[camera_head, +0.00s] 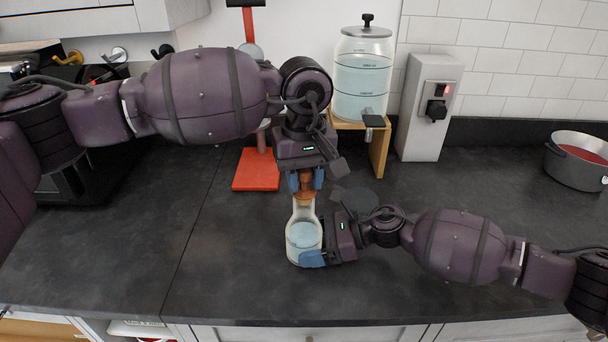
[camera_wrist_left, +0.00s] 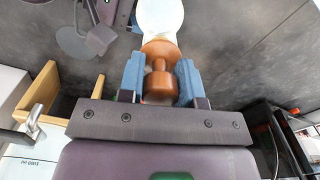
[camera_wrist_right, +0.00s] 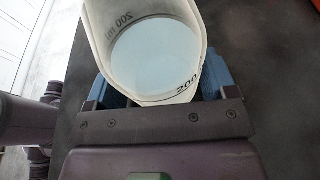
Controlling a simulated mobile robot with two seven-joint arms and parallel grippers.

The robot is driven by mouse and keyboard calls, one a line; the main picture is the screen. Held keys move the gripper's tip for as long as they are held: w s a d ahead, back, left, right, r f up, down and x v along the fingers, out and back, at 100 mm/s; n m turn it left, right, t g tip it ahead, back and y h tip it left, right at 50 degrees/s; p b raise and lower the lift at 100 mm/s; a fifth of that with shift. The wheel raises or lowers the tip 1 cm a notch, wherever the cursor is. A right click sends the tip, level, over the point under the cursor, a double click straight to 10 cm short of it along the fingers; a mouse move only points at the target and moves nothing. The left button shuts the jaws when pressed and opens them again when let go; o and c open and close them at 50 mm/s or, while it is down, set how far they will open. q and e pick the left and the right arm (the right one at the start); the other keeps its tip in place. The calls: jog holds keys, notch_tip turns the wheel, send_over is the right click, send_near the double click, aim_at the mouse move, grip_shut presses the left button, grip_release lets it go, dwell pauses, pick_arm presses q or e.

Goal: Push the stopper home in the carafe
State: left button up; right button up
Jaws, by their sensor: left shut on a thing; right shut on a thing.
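The glass carafe (camera_head: 303,238) stands on the dark counter with pale liquid inside; it fills the top of the right wrist view (camera_wrist_right: 145,50). My right gripper (camera_head: 312,256) is shut around the lower body of the carafe from the right. The brown stopper (camera_head: 305,193) is at the carafe's mouth, below my left gripper (camera_head: 305,180). In the left wrist view the stopper (camera_wrist_left: 160,72) sits between the blue fingers, with the carafe's pale top (camera_wrist_left: 160,15) beyond it. My left gripper is shut on the stopper from above. How deep the stopper sits is hidden.
A glass drink dispenser (camera_head: 362,75) stands on a wooden stand (camera_head: 379,150) at the back. A red-based stand (camera_head: 256,170) is behind and left of the carafe. The front counter left of the carafe is clear.

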pick_arm(q)
jog(key=shift+f, duration=0.4)
dwell(0.8)
jog(key=o, duration=1.5)
jog(key=shift+r, duration=0.1)
jog(key=shift+r, duration=3.4)
grip_shut()
